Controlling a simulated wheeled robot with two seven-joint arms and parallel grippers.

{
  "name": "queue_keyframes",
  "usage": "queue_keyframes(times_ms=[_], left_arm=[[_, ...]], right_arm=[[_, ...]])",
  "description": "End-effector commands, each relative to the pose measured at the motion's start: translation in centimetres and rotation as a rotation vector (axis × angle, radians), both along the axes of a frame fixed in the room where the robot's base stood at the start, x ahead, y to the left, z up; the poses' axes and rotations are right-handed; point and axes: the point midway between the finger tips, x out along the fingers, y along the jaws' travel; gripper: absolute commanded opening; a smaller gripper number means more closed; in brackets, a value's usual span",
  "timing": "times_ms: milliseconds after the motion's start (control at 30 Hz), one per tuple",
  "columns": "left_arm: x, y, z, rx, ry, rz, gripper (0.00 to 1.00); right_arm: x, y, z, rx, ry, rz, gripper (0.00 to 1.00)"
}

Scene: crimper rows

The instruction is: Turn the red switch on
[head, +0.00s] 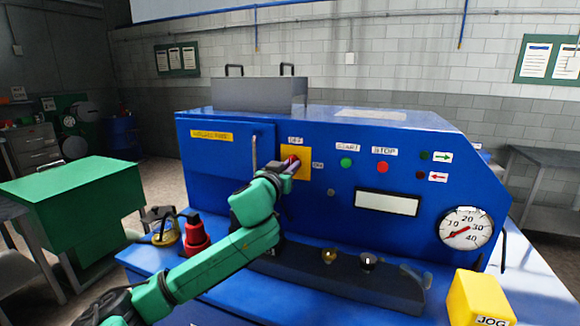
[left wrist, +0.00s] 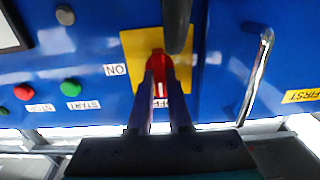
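The red switch (left wrist: 158,66) sits on a yellow plate (head: 302,170) on the front of the blue machine. An OFF label (head: 296,141) is above the plate and an ON label (head: 318,165) is to its right. In the left wrist view, which is upside down, the red handle lies in line with the OFF label, partly hidden by my fingers. My left gripper (head: 290,166) is at the switch, and its two fingers close on both sides of the red handle in the left wrist view. My right gripper is not in view.
A vertical metal handle (left wrist: 256,73) stands out close beside the plate. Green START (head: 346,163) and red STOP buttons (head: 383,166) are to the right. A gauge (head: 466,229), a yellow JOG box (head: 480,298) and a red knob-like part (head: 196,236) are around the machine's front.

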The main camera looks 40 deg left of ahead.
Motion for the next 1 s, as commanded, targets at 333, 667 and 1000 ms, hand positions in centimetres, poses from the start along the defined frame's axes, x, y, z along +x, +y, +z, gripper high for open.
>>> queue_keyframes(times_ms=[333, 667, 1000], left_arm=[[-0.01, 0.0, 0.01, 0.034, 0.013, 0.001, 0.0], [0.03, -0.11, 0.04, 0.217, 0.078, 0.0, 0.0], [0.08, -0.25, -0.03, 0.519, 0.183, 0.001, 0.0]], right_arm=[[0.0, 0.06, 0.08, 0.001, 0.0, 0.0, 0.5], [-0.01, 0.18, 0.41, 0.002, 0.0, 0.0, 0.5], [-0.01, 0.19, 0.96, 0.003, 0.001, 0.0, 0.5]])
